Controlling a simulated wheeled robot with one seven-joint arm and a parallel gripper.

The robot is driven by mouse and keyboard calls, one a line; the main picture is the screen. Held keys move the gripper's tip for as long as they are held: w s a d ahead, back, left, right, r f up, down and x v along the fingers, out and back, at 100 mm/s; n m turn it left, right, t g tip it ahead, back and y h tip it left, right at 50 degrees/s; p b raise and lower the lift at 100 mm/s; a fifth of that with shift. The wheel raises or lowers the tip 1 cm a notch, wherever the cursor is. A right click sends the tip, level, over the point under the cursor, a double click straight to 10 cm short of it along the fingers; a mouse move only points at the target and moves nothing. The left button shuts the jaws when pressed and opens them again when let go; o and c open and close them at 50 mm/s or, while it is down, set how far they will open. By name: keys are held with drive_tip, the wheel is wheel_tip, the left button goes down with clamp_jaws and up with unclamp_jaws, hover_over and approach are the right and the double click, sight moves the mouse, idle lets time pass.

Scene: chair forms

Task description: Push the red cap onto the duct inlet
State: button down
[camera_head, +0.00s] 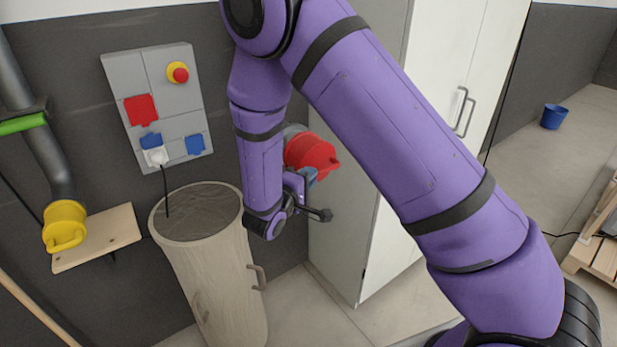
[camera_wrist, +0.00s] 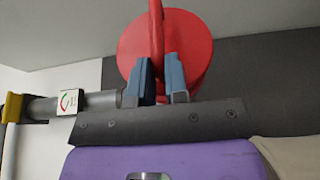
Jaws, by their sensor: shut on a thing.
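The red cap (camera_head: 312,152) is at my gripper, partly behind my purple arm in the head view. In the wrist view the red cap (camera_wrist: 190,50) is a round disc with a raised bar handle. My gripper (camera_wrist: 160,80) has its blue-grey fingers on either side of this handle, shut on it. In the wrist view a grey pipe (camera_wrist: 42,109) with a gauge label runs in from the left.
A dark pipe (camera_head: 48,160) ends in a yellow cap (camera_head: 65,224) beside a wooden shelf (camera_head: 110,238). A tall bin (camera_head: 215,270) stands below a socket panel (camera_head: 160,95). A white cabinet (camera_head: 455,60) is behind my arm. A blue bucket (camera_head: 553,116) stands far right.

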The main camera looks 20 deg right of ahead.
drive_tip(key=shift+w+a, duration=0.25)
drive_tip(key=shift+w, duration=0.4)
drive_tip(key=shift+w+a, duration=0.2)
drive_tip(key=shift+w, duration=0.5)
drive_tip(key=shift+w+a, duration=0.25)
drive_tip(key=shift+w, duration=0.4)
idle(1.9)
drive_tip(key=c, duration=1.1)
unclamp_jaws()
drive_tip(key=shift+o, duration=0.2)
drive_tip(key=shift+s+a, duration=0.1)
